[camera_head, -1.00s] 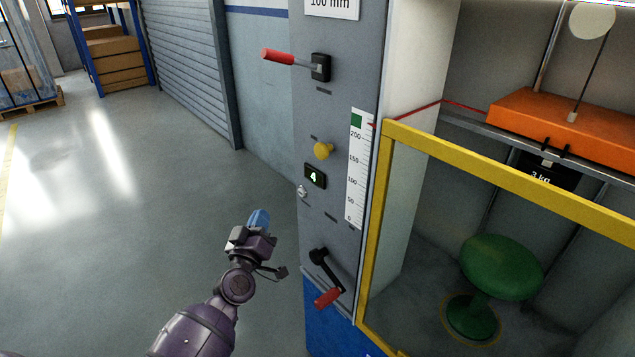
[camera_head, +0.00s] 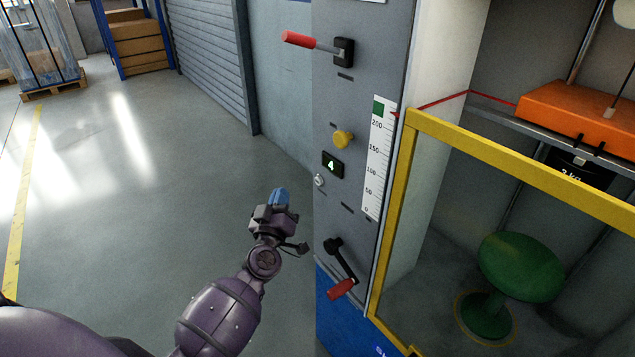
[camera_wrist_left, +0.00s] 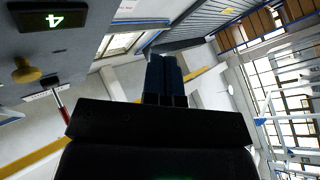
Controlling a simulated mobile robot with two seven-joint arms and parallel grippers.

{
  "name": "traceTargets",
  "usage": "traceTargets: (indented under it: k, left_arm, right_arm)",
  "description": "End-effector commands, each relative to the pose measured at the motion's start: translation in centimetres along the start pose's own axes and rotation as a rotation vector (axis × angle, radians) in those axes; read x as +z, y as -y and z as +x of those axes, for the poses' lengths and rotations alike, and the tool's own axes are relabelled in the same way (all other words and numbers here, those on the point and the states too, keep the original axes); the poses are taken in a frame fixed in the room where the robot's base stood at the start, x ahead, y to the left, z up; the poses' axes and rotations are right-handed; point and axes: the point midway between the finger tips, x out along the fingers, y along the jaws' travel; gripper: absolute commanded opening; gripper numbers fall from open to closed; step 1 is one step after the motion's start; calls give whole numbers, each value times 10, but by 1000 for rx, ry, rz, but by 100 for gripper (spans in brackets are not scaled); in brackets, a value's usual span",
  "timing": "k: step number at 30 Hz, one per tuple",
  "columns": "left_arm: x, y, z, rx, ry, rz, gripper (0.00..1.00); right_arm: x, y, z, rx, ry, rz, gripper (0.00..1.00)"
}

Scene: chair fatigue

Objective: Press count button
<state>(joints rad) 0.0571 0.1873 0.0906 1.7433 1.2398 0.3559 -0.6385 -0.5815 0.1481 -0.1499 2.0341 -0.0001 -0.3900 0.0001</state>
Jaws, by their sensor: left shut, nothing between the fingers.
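A grey machine panel (camera_head: 335,210) carries a small dark counter display (camera_head: 333,165) reading a green 4. A yellow knob (camera_head: 343,139) sits above it and a small silver round button (camera_head: 319,181) just below-left of it. I cannot tell from labels which is the count button. My left gripper (camera_head: 279,197) has blue fingers, shut and empty, left of and a little below the silver button in the picture, apart from the panel. The left wrist view shows the blue fingers (camera_wrist_left: 165,78), the display (camera_wrist_left: 52,19) and the yellow knob (camera_wrist_left: 25,70). My right gripper is out of view.
A red-handled lever (camera_head: 300,39) juts left from the upper panel. A red-handled crank (camera_head: 341,288) is low on it. A yellow-framed guard (camera_head: 395,215) encloses a green stool (camera_head: 520,267) and orange weight (camera_head: 585,110).

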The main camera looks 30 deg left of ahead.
Motion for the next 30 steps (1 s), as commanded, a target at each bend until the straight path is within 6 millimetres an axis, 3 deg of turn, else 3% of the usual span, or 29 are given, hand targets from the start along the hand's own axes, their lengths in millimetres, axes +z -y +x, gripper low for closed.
traceTargets:
  k: [9, 15, 30]
  left_arm:
    - [22, -19, 26, 0, 3, -2, 0]
    - [29, -29, 40, 0, 0, -1, 0]
    - [34, -34, 46, -1, 1, -1, 0]
  right_arm:
    - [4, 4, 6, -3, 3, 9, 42]
    - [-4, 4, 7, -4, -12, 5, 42]
    - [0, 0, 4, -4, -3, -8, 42]
